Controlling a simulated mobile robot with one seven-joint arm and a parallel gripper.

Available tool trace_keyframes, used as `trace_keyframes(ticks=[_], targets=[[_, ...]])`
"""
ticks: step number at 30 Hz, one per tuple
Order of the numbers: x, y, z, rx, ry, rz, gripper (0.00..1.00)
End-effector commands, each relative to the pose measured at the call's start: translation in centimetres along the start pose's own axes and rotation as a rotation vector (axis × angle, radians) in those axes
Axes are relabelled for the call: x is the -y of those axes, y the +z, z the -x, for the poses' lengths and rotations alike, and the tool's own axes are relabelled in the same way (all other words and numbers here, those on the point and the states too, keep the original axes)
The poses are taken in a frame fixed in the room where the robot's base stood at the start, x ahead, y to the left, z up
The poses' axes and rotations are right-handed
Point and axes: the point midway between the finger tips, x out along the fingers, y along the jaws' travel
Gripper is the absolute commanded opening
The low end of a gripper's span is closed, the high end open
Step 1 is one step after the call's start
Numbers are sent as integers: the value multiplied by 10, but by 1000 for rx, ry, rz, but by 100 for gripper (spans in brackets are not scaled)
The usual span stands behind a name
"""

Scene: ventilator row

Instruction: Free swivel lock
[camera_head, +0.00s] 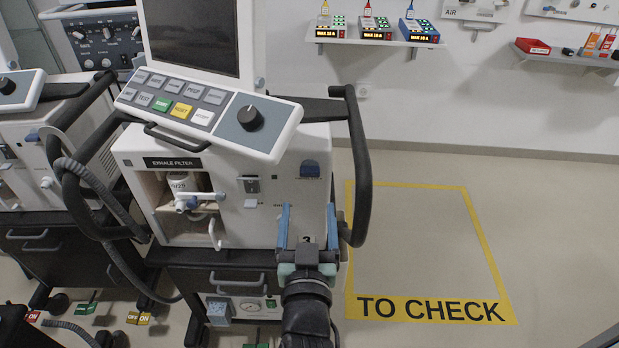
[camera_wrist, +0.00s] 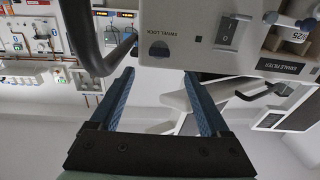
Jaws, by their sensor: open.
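The ventilator (camera_head: 286,220) stands in the middle of the head view, with a screen and a keypad on top. The swivel lock (camera_head: 309,169) is a small dark-blue knob at the upper right of its front panel. The wrist view shows the lock (camera_wrist: 158,50) upside down, beside its "SWIVEL LOCK" label. My gripper (camera_head: 308,215) is open and empty, and its two blue fingers appear below the lock in the head view. In the wrist view, the lock lies between and beyond the fingertips (camera_wrist: 158,75). No contact with the lock shows.
A black handle (camera_head: 358,165) curves down at the ventilator's right, close to my gripper. A second ventilator (camera_head: 28,170) stands at the left, with hoses between. A yellow "TO CHECK" floor outline (camera_head: 430,309) encloses clear floor at the right. Wall shelves (camera_head: 375,40) hold small devices.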

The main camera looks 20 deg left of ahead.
Motion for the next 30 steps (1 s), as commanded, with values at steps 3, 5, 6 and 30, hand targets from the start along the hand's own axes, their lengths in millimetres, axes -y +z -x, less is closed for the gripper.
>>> trace_keyframes(ticks=[3,5,6,30], targets=[[0,-3,-24,-3,-1,1,80],[0,-2,-36,-2,-1,1,80],[0,-2,-43,-2,-1,2,80],[0,-1,-100,-1,1,0,78]])
